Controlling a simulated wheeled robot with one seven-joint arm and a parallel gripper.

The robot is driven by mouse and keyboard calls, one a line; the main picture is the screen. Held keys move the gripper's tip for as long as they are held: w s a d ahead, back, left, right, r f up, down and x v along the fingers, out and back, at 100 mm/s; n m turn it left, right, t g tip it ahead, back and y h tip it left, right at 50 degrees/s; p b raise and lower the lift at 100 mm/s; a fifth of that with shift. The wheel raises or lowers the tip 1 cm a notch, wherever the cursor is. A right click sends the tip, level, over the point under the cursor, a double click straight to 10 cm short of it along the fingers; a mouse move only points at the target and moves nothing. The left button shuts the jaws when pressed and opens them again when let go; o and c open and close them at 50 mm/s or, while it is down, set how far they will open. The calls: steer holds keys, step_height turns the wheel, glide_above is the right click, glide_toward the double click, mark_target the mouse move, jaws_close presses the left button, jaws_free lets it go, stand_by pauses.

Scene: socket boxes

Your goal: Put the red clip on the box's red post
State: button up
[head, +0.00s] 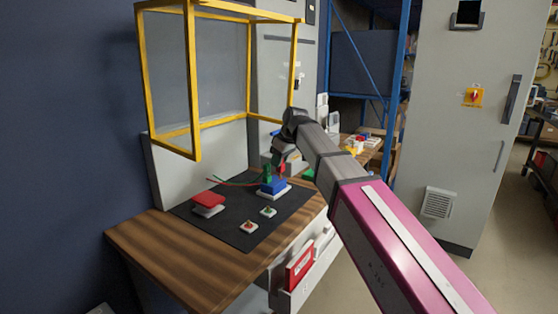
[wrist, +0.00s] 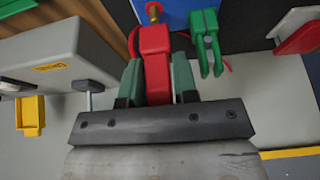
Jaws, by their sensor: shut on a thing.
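My gripper (wrist: 157,82) is shut on the red clip (wrist: 155,62), one grey-green finger on each side of it. In the wrist view the clip's far end is close to a brass-coloured post (wrist: 153,12) on the blue box (wrist: 182,14). I cannot tell whether the clip touches or grips the post. A green clip (wrist: 207,42) is at the box's right side in that view. In the head view my gripper (head: 279,160) is over the blue box (head: 273,187), with the red clip (head: 282,168) beside the green clip (head: 267,173). The clip's jaws are partly hidden.
The box stands on a black mat (head: 212,228) on a wooden bench (head: 150,235). A red-topped white block (head: 208,200) and two small white pads (head: 249,227) lie nearby. A yellow frame (head: 193,80) rises behind. A thin cable runs left from the box.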

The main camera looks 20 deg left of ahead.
steer(key=shift+f, duration=0.2)
stand_by(0.4)
steer(key=shift+f, duration=0.6)
steer(key=shift+f, duration=0.3)
steer(key=shift+f, duration=0.25)
steer(key=o, duration=1)
steer(key=shift+c, duration=0.2)
steer(key=shift+r, duration=0.1)
steer(key=v, duration=1)
steer(key=shift+d+r, duration=0.2)
steer(key=shift+r, duration=0.1)
